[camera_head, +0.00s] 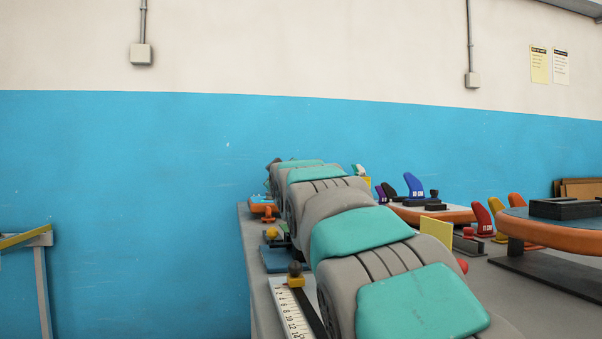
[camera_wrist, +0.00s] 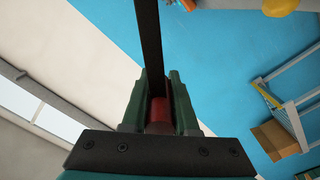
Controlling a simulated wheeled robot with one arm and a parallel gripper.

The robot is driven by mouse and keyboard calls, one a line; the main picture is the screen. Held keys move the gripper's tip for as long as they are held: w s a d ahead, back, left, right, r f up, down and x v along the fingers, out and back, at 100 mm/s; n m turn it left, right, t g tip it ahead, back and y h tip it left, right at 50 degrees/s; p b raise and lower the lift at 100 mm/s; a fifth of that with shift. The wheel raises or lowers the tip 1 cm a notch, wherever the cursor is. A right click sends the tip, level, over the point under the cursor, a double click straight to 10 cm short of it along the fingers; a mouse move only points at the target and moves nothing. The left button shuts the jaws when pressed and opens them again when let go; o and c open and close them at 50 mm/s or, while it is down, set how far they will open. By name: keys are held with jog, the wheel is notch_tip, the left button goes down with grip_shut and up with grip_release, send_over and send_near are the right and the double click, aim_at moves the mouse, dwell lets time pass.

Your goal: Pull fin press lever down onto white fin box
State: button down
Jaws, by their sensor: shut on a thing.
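In the wrist view, my gripper (camera_wrist: 159,88) has its two green fingers closed around a red grip (camera_wrist: 158,112). A long black bar (camera_wrist: 149,40) runs up from between the fingers; the red grip and bar look like the fin press lever. In the head view, my grey and teal arm reaches away to the far end of the bench and hides the lever and most of the press. I cannot make out the white fin box in either view.
The grey bench (camera_head: 258,290) holds a white ruler (camera_head: 290,312) at front left and a blue fixture (camera_head: 277,260) behind it. Right of my arm are an orange-edged white board (camera_head: 455,214), several coloured fins, a red fin (camera_head: 482,220) among them, and a larger orange-edged board (camera_head: 560,238).

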jog(key=s+a+f+n+b, duration=0.1)
jog(key=a+f+n, duration=0.2)
jog(key=f, duration=0.4)
jog(key=shift+a+n, duration=0.2)
jog(key=shift+n, duration=0.6)
jog(key=shift+f, duration=0.1)
jog(key=c, duration=0.7)
grip_release()
jog(key=shift+s, duration=0.15)
jog(key=shift+v, duration=3.8)
